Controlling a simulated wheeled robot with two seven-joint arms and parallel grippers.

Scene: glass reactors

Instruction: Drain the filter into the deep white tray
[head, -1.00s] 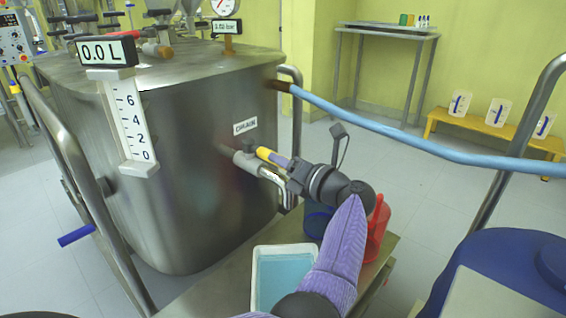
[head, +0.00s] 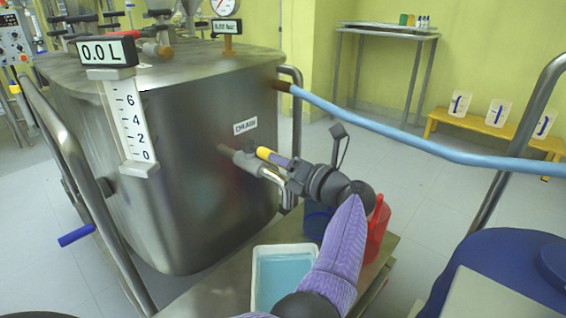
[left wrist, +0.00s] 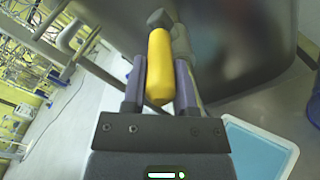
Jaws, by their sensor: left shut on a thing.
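The filter is a large steel vessel (head: 190,170) with a DRAIN label (head: 245,126) on its side. Below the label is the drain valve (head: 243,160) with a yellow handle (head: 264,153). My left gripper (head: 275,157) is shut on that handle; in the left wrist view the yellow handle (left wrist: 160,68) lies between the two fingers. The drain pipe (head: 272,178) runs beside and below the gripper, its end partly hidden. The white tray (head: 256,278) stands below on the bench, holding pale blue liquid; my arm covers its right side. No stream is visible. My right gripper is not in view.
The level display (head: 107,51) reads 0.0 L. A blue vessel (head: 316,222) and a red one (head: 377,230) stand behind my arm on the steel bench (head: 205,290). A blue hose (head: 400,136) crosses at the right. A blue drum (head: 490,270) stands at the lower right.

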